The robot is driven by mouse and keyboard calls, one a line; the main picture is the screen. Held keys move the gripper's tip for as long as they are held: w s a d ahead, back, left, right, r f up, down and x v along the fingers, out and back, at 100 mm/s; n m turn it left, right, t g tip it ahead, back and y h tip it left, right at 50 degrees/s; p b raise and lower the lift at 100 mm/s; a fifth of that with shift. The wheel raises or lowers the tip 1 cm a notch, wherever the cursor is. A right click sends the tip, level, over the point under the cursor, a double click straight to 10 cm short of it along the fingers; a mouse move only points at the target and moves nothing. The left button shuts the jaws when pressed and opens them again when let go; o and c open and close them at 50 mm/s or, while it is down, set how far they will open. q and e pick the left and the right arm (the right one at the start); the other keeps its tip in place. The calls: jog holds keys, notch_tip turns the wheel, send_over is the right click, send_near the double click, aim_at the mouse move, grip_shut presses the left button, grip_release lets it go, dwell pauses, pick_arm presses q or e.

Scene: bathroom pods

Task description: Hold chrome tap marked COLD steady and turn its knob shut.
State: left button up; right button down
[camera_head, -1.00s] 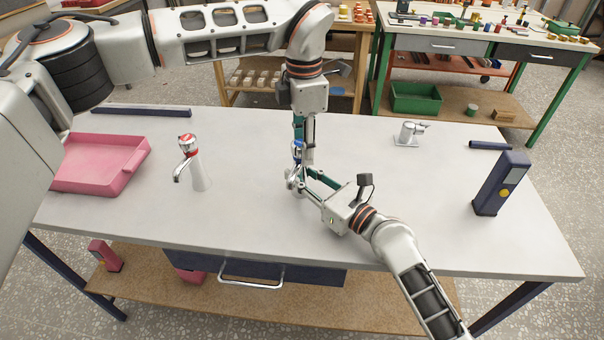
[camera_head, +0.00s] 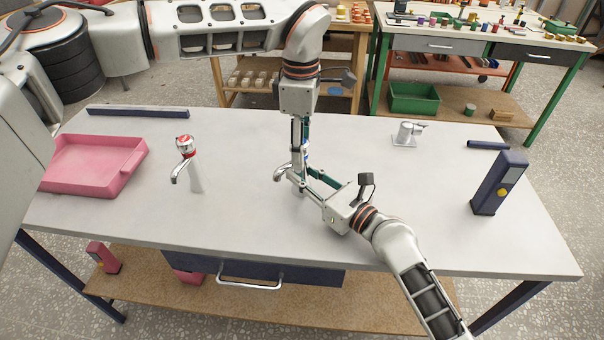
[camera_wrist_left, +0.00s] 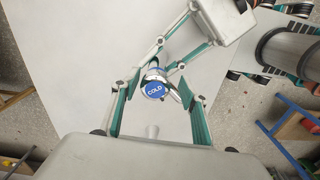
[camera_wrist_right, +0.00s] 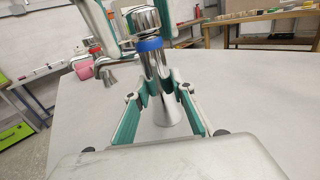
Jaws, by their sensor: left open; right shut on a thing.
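The chrome tap marked COLD stands upright on the bench; its spout (camera_head: 281,173) shows in the head view, the rest mostly hidden by my grippers. Its blue COLD cap (camera_wrist_left: 155,90) shows in the left wrist view. My left gripper (camera_head: 299,160) points down over the tap, open, with its fingers on either side of the knob. In the right wrist view the chrome knob (camera_wrist_right: 142,20) sits above a blue ring (camera_wrist_right: 150,44) and a flared chrome body (camera_wrist_right: 172,112). My right gripper (camera_wrist_right: 160,90) is shut on the tap's body below the ring.
A second tap with a red-marked top (camera_head: 186,146) stands to the left, beside a pink tray (camera_head: 118,180). A small chrome fitting (camera_head: 406,133) and a dark blue device (camera_head: 499,184) are to the right. The bench (camera_head: 240,240) is clear in front.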

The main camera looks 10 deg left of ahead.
pick_arm(q)
jog(key=shift+r, duration=2.5)
jog(key=r+n, duration=0.2)
jog(key=n, duration=0.1)
jog(key=r+n, duration=0.1)
jog(key=n, duration=0.1)
jog(key=shift+w+a+r, duration=0.2)
jog(key=shift+a+r, duration=0.05)
jog(key=shift+r, duration=0.15)
jog(key=shift+f, duration=4.4)
jog(key=shift+c, duration=0.3)
jog(key=c, duration=0.8)
